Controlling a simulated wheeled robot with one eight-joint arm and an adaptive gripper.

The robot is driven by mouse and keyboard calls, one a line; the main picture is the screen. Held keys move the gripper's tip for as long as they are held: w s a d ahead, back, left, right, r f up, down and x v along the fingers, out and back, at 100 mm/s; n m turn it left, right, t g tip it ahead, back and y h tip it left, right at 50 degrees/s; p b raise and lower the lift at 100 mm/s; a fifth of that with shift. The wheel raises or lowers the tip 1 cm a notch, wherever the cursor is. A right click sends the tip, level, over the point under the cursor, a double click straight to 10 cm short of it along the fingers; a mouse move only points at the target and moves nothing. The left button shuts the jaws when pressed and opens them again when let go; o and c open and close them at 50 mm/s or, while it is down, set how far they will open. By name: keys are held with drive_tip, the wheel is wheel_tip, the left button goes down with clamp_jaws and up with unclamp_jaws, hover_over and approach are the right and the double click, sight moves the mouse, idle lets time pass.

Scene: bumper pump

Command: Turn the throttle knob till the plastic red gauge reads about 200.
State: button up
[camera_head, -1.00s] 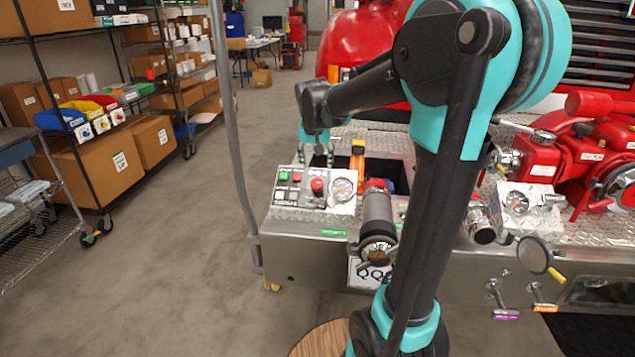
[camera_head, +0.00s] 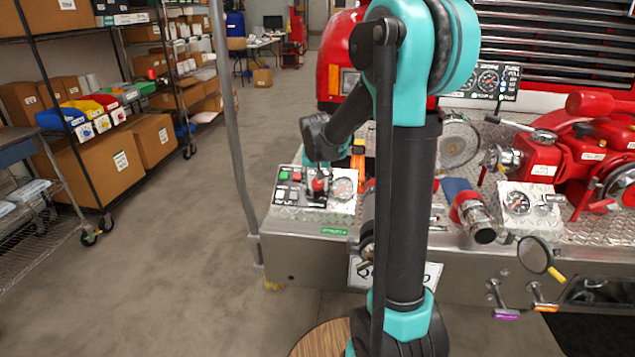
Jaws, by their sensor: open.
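The control panel (camera_head: 318,205) on the bumper's left end carries several small buttons, a red knob (camera_head: 319,185) and a round white-faced gauge (camera_head: 343,187) just right of the knob. The knob looks like the throttle knob, but its label is too small to read. My gripper (camera_head: 318,188) is open, pointing down with its dark fingers at the red knob. I cannot tell whether the fingers touch it. Another gauge (camera_head: 516,202) with some red on its dial sits on a plate further right. I cannot read either needle or tell which is the red gauge.
A grey pole (camera_head: 228,130) stands left of the panel. Red pump parts (camera_head: 560,160) and a capped red fitting (camera_head: 470,212) are on the diamond-plate deck to the right. More gauges (camera_head: 487,80) are behind.

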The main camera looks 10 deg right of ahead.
drive_tip(key=c, duration=1.1)
drive_tip(key=shift+n, duration=0.7)
drive_tip(key=shift+c, duration=0.2)
drive_tip(key=o, duration=1.1)
drive_tip(key=shift+o, duration=0.2)
drive_tip(key=v, duration=1.2)
drive_tip(key=shift+a, duration=0.2)
